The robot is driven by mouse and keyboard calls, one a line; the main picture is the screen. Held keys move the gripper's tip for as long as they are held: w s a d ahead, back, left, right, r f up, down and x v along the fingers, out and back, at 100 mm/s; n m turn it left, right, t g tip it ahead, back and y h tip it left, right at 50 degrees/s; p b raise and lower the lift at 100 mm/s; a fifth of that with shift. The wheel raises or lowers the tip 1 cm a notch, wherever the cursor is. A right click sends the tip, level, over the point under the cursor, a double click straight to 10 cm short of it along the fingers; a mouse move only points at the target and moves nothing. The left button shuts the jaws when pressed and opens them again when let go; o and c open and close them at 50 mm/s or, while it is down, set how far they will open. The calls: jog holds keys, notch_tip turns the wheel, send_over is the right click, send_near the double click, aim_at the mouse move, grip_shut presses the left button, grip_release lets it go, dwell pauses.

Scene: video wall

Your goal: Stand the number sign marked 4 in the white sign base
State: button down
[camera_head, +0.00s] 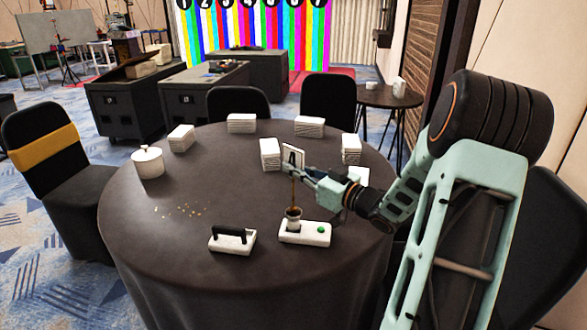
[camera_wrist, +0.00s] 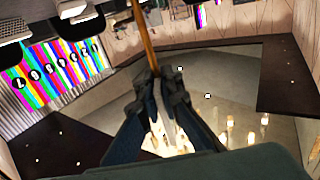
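The number sign (camera_head: 292,157) is a white card with a dark 4 on a thin wooden stick. The stick also shows in the wrist view (camera_wrist: 144,35), running up from between my fingers. My gripper (camera_head: 312,177) is shut on the stick below the card and holds the sign roughly upright; the fingertips meet around it in the wrist view (camera_wrist: 160,78). The white sign base (camera_head: 312,234) has a cup-like socket at its left and a green dot at its right. The stick's lower end is at the socket's mouth; I cannot tell whether it is inside.
A white block with a black handle (camera_head: 232,241) is left of the base. The round dark table (camera_head: 215,180) carries several white stacks around its far side, a white lidded pot (camera_head: 148,161) and small scattered bits (camera_head: 182,211). The left-front cloth is clear.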

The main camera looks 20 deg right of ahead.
jog(key=shift+f, duration=0.15)
jog(key=shift+f+b, duration=1.55)
jog(key=shift+f, duration=0.5)
jog(key=c, duration=2.1)
grip_release()
jog(key=shift+s, duration=0.1)
jog(key=v, duration=1.2)
